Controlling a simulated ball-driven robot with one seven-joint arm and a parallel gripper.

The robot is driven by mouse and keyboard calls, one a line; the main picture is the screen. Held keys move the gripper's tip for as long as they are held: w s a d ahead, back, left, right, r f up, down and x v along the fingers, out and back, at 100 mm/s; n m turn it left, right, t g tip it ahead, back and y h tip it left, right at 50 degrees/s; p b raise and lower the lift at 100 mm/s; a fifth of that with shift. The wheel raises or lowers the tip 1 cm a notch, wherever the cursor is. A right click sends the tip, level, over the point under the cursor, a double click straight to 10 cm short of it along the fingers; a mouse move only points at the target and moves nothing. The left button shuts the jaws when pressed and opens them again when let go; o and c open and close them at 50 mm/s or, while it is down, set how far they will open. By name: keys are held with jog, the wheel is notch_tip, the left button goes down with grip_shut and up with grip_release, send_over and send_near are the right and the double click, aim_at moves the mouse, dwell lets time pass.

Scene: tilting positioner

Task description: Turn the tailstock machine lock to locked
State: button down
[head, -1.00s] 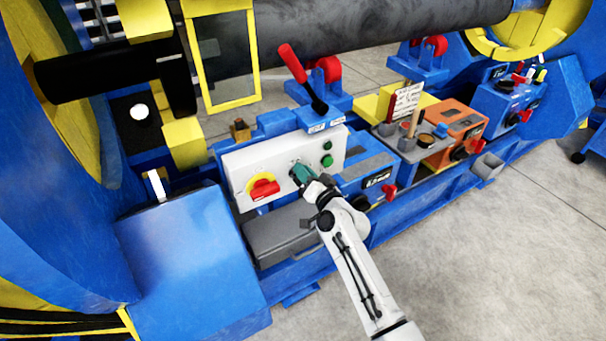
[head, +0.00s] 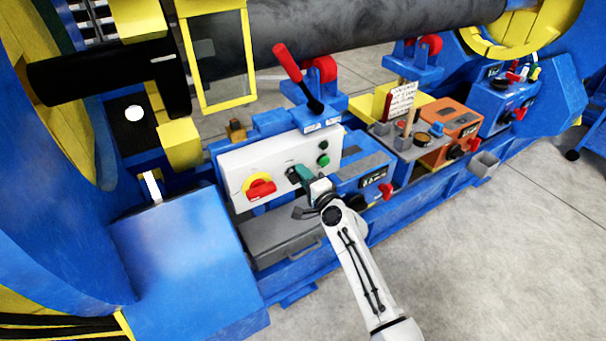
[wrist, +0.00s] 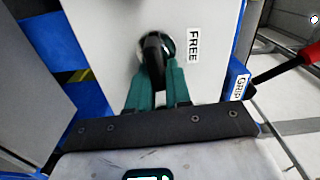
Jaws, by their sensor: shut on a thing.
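The lock is a round silver barrel with a black key-like handle (wrist: 153,47) on a white panel (wrist: 110,35). It sits beside a label reading FREE (wrist: 193,45). The green fingers of my gripper (wrist: 158,72) are shut around the black handle in the wrist view. They cover its sides, and I cannot tell the lock's exact angle. In the head view my gripper (head: 295,174) reaches the front of the panel (head: 232,165), between the red rotary switch and the green buttons, and hides most of the lock.
A red rotary switch on a yellow disc (head: 261,189) is left of my gripper; green buttons (head: 324,160) are to its upper right. A red-handled lever (head: 288,63) rises behind the panel. A grey drawer box (head: 270,238) is below. Open floor (head: 480,260) lies to the right.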

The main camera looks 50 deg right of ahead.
jog(key=shift+f+m, duration=0.2)
jog(key=shift+m, duration=0.3)
jog(key=c, duration=1.1)
grip_release()
jog(key=shift+c, duration=0.2)
jog(key=shift+s, duration=0.15)
jog(key=v, duration=1)
jog(key=shift+s, duration=0.3)
jog(key=shift+r, duration=0.1)
